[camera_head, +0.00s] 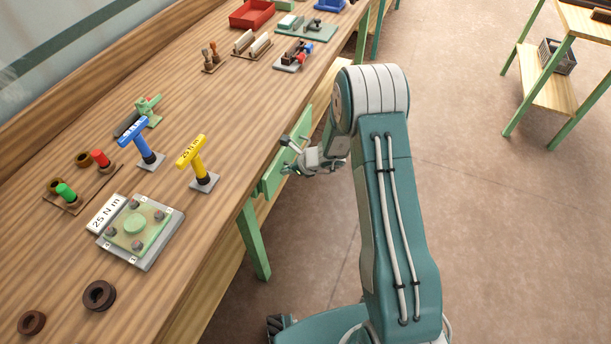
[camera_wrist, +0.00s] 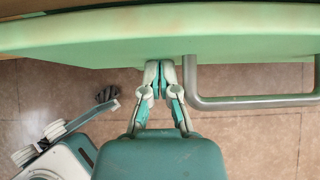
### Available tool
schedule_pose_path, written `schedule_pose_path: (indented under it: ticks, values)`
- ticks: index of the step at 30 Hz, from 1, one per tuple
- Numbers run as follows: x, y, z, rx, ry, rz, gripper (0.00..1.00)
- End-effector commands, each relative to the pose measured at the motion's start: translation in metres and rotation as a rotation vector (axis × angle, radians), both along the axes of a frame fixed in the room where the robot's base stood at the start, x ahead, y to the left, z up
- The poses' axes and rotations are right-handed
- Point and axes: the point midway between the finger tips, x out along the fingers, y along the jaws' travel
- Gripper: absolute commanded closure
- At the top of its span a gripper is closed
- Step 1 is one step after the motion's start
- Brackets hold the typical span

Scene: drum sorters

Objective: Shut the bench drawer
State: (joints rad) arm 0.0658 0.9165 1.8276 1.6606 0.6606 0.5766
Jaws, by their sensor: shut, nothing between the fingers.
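The bench drawer shows as a light green front (camera_head: 270,181) under the bench's right edge. In the wrist view its green front (camera_wrist: 100,35) spans the top of the picture. A grey bar handle (camera_wrist: 255,103) is fixed to it, right of my gripper (camera_wrist: 160,66). My gripper is shut and empty, with its fingertips at the drawer front, beside the handle and not around it. They look to be touching the front or very close. How far the drawer stands out is hard to tell.
The wooden bench top (camera_head: 200,100) holds a blue T-handle tool (camera_head: 136,135), a yellow one (camera_head: 192,152), a bolted plate (camera_head: 138,232) and a red tray (camera_head: 252,14). A green bench leg (camera_head: 254,240) stands below.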

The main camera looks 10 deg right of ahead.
Motion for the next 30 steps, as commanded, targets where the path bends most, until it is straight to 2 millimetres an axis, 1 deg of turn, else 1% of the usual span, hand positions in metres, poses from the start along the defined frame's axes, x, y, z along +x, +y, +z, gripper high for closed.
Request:
schedule_pose_path:
  ticks: [1, 6, 13, 25, 28, 30]
  values:
    - [0.004, 0.007, 0.000, -0.001, -0.002, 0.004, 1.00]
    - [0.013, 0.019, 0.000, 0.000, -0.002, 0.001, 1.00]
    - [0.018, 0.025, 0.000, 0.001, -0.001, 0.000, 1.00]
    - [0.019, 0.025, 0.001, 0.000, -0.003, 0.001, 1.00]
    - [0.018, 0.017, 0.000, 0.001, -0.002, 0.000, 1.00]
    - [0.016, 0.007, 0.000, 0.000, -0.001, -0.001, 1.00]
